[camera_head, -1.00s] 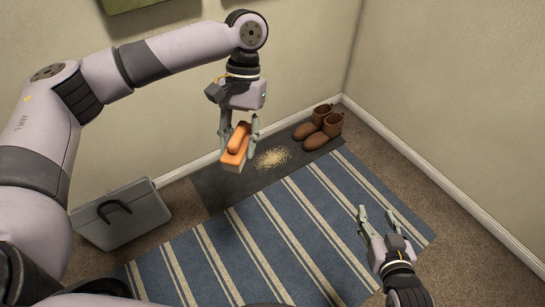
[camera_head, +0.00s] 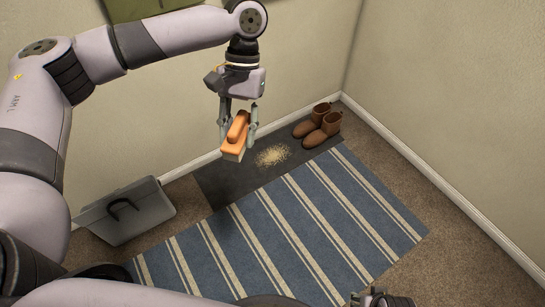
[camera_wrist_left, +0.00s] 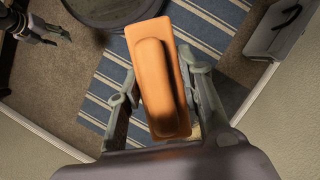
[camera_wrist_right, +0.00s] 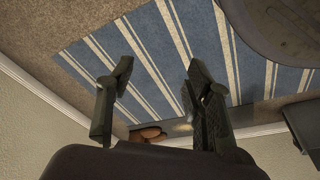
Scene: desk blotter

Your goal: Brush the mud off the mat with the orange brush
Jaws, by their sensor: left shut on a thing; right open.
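My left gripper (camera_head: 238,138) is shut on the orange brush (camera_head: 236,134), whose pale underside faces down. It holds the brush in the air over the left part of the dark grey mat (camera_head: 225,185). The brush also fills the middle of the left wrist view (camera_wrist_left: 160,80), between the fingers. The mud (camera_head: 272,156) is a patch of tan crumbs on the mat, right of the brush in the head view. My right gripper is partly cut off at the bottom edge of the head view; its fingers are apart and empty in the right wrist view (camera_wrist_right: 158,75).
Brown boots (camera_head: 319,127) stand on the mat's right end. A blue striped rug (camera_head: 290,225) lies in front of the mat. A grey case (camera_head: 128,212) stands at left by the wall. A white baseboard (camera_head: 430,178) runs along the right wall.

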